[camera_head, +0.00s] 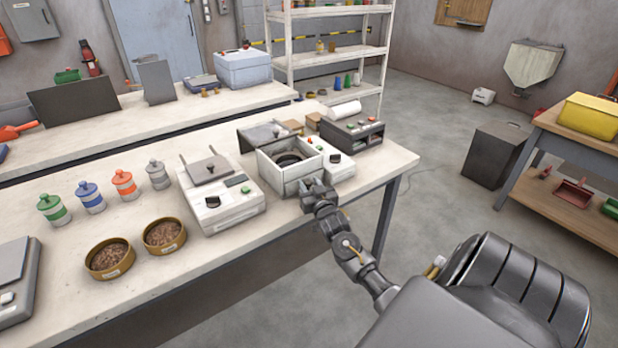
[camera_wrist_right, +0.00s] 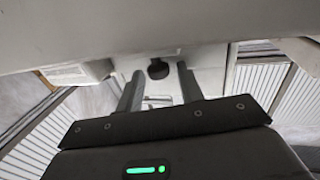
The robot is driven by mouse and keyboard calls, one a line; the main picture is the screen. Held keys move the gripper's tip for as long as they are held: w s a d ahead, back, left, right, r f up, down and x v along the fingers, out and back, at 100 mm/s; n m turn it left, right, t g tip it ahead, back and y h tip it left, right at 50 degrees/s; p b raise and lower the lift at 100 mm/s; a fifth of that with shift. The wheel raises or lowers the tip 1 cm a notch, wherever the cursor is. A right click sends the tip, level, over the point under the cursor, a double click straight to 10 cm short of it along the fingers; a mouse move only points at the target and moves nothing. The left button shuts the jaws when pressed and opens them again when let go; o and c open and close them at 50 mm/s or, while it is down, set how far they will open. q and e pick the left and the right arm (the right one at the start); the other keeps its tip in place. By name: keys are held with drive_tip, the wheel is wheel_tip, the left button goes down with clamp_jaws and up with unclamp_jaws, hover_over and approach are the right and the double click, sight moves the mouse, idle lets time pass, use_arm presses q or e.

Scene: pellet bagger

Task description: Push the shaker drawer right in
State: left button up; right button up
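The shaker (camera_head: 335,166) is a white machine with a black dial on the workbench. An open-topped white box (camera_head: 275,173) with a dark round ring inside shows at its left; it looks like the drawer, but how far it stands out is unclear. My right gripper (camera_head: 313,190) is at the box's front right corner, low against the front; its fingers are hard to make out there. In the right wrist view, its two fingers (camera_wrist_right: 159,90) stand apart, with a dark round knob (camera_wrist_right: 158,69) on a pale face between and beyond their tips. My left gripper is not in view.
A grey flap (camera_head: 262,135) stands behind the box. A white scale-like device (camera_head: 222,207) is close on the left and a dark-fronted unit (camera_head: 352,135) on the right. Two pellet bowls (camera_head: 109,258) stand near the front edge.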

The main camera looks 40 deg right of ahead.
drive_tip(key=shift+o, duration=0.4)
drive_tip(key=shift+a+f, duration=0.1)
drive_tip(key=shift+s+a+f, duration=0.1)
drive_tip(key=shift+s+a, duration=0.05)
drive_tip(key=shift+s, duration=0.05)
drive_tip(key=b+v, duration=0.1)
drive_tip(key=v, duration=0.9)
drive_tip(key=shift+s+b, duration=0.25)
drive_tip(key=shift+b, duration=0.05)
